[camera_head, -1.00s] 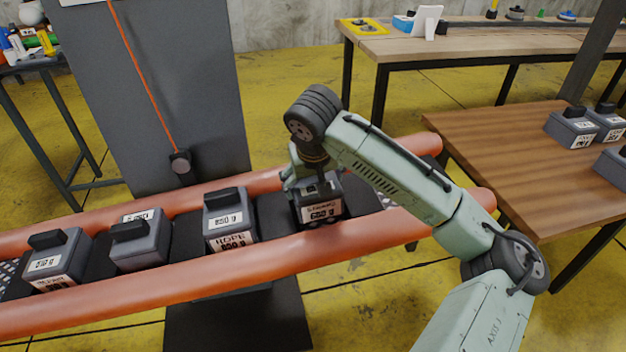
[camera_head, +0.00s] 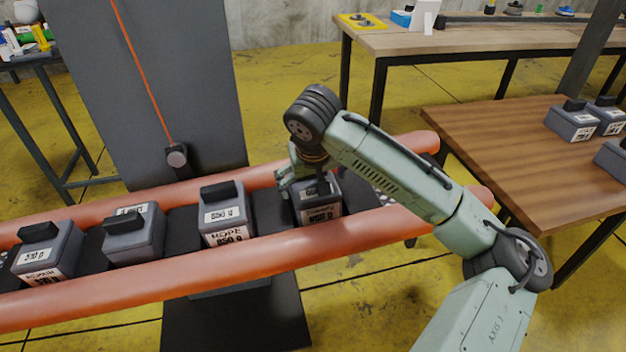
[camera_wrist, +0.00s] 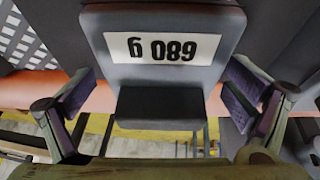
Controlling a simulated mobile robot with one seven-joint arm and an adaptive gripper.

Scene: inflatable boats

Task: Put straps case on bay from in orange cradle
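A dark grey case with a black handle (camera_head: 322,205) sits between two orange tubes (camera_head: 200,264), at the right end of a row of cases. Its lid label reads 680 g upside down in the wrist view (camera_wrist: 163,48); the word on its front label is too blurred to read surely. My gripper (camera_head: 302,182) is over this case. In the wrist view my gripper (camera_wrist: 160,100) is open, with one finger on each side of the black handle (camera_wrist: 160,107) and clear gaps to it.
A case labelled ROPE (camera_head: 226,213) stands just left, with further cases (camera_head: 134,234) (camera_head: 46,255) beyond it. A wooden table (camera_head: 510,160) at right holds several similar cases (camera_head: 572,122) and has bare room at its left. A grey column (camera_head: 165,90) with an orange cord stands behind.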

